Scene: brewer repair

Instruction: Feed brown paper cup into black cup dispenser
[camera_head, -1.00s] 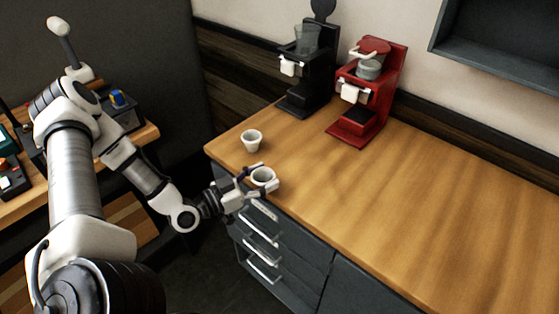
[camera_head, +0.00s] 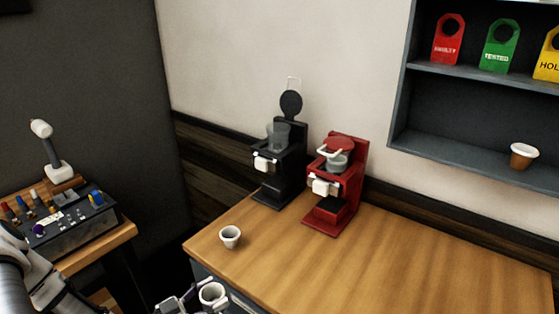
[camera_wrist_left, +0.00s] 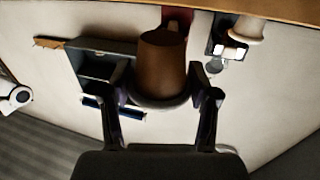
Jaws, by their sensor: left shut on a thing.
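The brown paper cup (camera_wrist_left: 161,62) is held in my left gripper (camera_wrist_left: 160,88), one finger on each side, in the left wrist view. In the head view the left gripper (camera_head: 190,300) and the cup's pale rim and inside (camera_head: 212,294) show at the bottom edge, by the counter's near left edge. The cup's mouth faces up there. The black machine (camera_head: 286,165), which fits the black cup dispenser, stands at the back of the counter with its round lid raised and a clear container on top. The right gripper is not in view.
A white cup (camera_head: 230,237) stands on the wooden counter (camera_head: 400,265) between the held cup and the black machine. A red machine (camera_head: 337,190) stands right of the black one. Another brown cup (camera_head: 523,157) sits on the wall shelf (camera_head: 455,150). The counter's right side is clear.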

